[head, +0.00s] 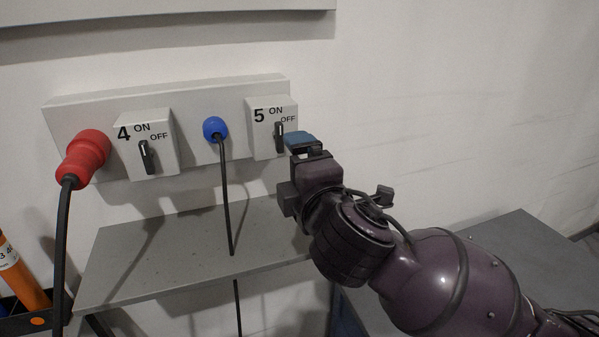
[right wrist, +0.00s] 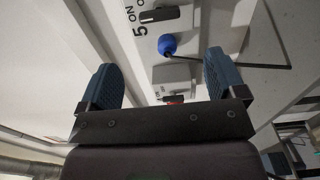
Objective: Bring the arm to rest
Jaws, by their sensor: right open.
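My right gripper (head: 300,141) is at the right edge of the switch box marked 5 (head: 262,141), with a blue finger close beside it; I cannot tell if it touches. In the right wrist view the gripper (right wrist: 163,78) has its two blue fingers wide apart with nothing gripped. The box 5 black knob (head: 279,137) stands nearly upright, below its ON and OFF labels. It also shows in the right wrist view (right wrist: 160,15). My left gripper is not in view.
A box marked 4 (head: 165,132), a red plug (head: 84,157) and a blue plug (head: 214,129) with hanging cables share the wall panel. A grey shelf (head: 150,275) juts out below. An orange cylinder (head: 22,277) stands at lower left. The wall at right is bare.

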